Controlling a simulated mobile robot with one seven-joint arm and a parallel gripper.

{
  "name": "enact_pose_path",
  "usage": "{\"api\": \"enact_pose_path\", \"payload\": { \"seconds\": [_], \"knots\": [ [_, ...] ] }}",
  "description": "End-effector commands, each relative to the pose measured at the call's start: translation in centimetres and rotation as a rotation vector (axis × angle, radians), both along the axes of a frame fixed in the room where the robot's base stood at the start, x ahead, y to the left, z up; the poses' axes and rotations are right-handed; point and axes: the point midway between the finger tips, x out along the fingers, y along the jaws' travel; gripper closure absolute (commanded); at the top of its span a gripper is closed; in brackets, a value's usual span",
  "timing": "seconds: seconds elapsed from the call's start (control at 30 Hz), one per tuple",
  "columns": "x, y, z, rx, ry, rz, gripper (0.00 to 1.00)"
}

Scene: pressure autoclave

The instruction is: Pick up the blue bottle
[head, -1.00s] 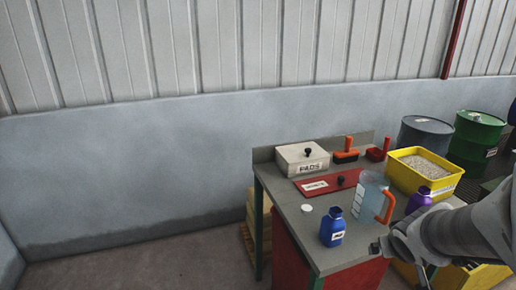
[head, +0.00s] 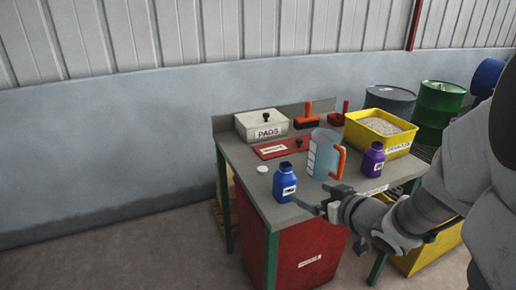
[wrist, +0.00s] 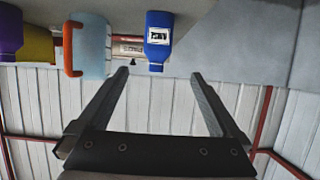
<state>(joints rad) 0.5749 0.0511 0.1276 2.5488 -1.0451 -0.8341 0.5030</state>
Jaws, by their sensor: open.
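The blue bottle (head: 285,183) stands upright near the front edge of the grey bench (head: 240,170), with a white label on its front. In the wrist view, which is upside down, the bottle (wrist: 159,42) appears ahead of and between the two fingers, apart from them. My gripper (head: 312,206) is open and empty at the bench's front edge, just in front and to the right of the bottle. Both of its fingers show in the wrist view (wrist: 160,75), spread wide.
A clear jug (head: 323,155) with an orange handle and a purple bottle (head: 373,160) stand right of the blue bottle. Behind are a red lid (head: 280,149), a PADS box (head: 262,125) and a yellow tub (head: 380,137). A white cap (head: 262,169) lies left.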

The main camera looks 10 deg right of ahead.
Motion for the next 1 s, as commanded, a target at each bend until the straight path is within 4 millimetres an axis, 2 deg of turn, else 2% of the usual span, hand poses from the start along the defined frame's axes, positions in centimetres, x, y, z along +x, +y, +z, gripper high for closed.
{"api": "enact_pose_path", "payload": {
  "seconds": [0.17,0.23,0.5,0.6,0.77,1.0],
  "knots": [
    [1.0,0.4,-0.2,0.000,0.006,-0.002,0.00],
    [2.4,0.9,-1.7,-0.003,0.002,0.001,0.00],
    [7.4,2.5,-3.8,-0.004,0.002,0.000,0.00],
    [8.7,2.8,-4.2,-0.004,0.002,-0.002,0.00],
    [9.6,3.1,-4.5,-0.003,0.002,-0.003,0.00],
    [12.4,3.7,-6.2,-0.003,0.001,-0.001,0.00]
  ]
}}
